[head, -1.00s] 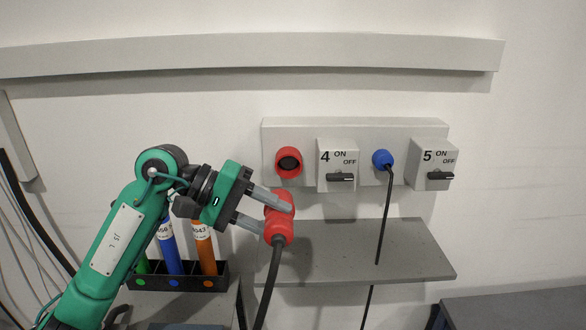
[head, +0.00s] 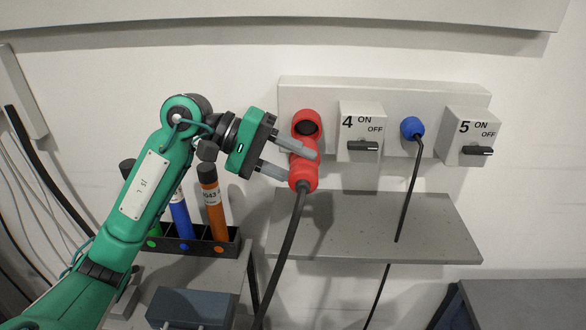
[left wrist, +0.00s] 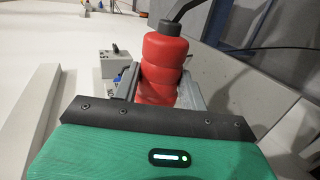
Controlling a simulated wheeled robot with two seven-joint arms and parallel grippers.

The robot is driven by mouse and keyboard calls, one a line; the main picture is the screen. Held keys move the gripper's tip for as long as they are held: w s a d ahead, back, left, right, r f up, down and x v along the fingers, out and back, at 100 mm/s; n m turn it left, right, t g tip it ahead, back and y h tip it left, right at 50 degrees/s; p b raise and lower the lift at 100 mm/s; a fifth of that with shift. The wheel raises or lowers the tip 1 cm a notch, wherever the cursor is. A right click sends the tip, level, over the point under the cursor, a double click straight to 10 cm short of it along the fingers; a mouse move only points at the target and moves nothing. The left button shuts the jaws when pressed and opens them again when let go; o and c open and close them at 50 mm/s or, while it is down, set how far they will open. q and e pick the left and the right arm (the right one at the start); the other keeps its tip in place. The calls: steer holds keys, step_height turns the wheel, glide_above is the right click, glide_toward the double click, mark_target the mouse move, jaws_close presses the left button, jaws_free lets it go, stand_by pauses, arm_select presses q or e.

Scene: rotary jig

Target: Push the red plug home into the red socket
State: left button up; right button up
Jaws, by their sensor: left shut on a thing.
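The red plug (head: 302,172) is held between the fingers of my left gripper (head: 290,163), which is shut on it. A black cable hangs from the plug's lower end. The red socket (head: 305,123) is on the wall panel, just above the plug in the head view. Its dark opening shows, and the plug's upper end overlaps its lower part in the picture. I cannot tell whether they touch. In the left wrist view the plug (left wrist: 160,62) stands between the fingers, and the red socket cannot be made out. My right gripper is not in view.
The panel (head: 385,92) also carries switch boxes 4 (head: 362,125) and 5 (head: 470,130) and a blue plug (head: 412,128) with its cable. A grey shelf (head: 440,235) juts out below.

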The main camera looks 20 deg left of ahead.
arm_select(q)
steer(key=shift+w+a+b, duration=0.25)
steer(key=shift+w, duration=0.65)
steer(key=shift+w+a+b, duration=0.25)
steer(key=shift+w+b, duration=0.05)
steer(key=shift+w, duration=0.55)
steer(key=shift+w+a+b, duration=0.25)
steer(key=shift+w, duration=0.65)
steer(key=shift+b, duration=0.6)
steer(key=shift+b, duration=0.55)
steer(key=shift+b, duration=0.55)
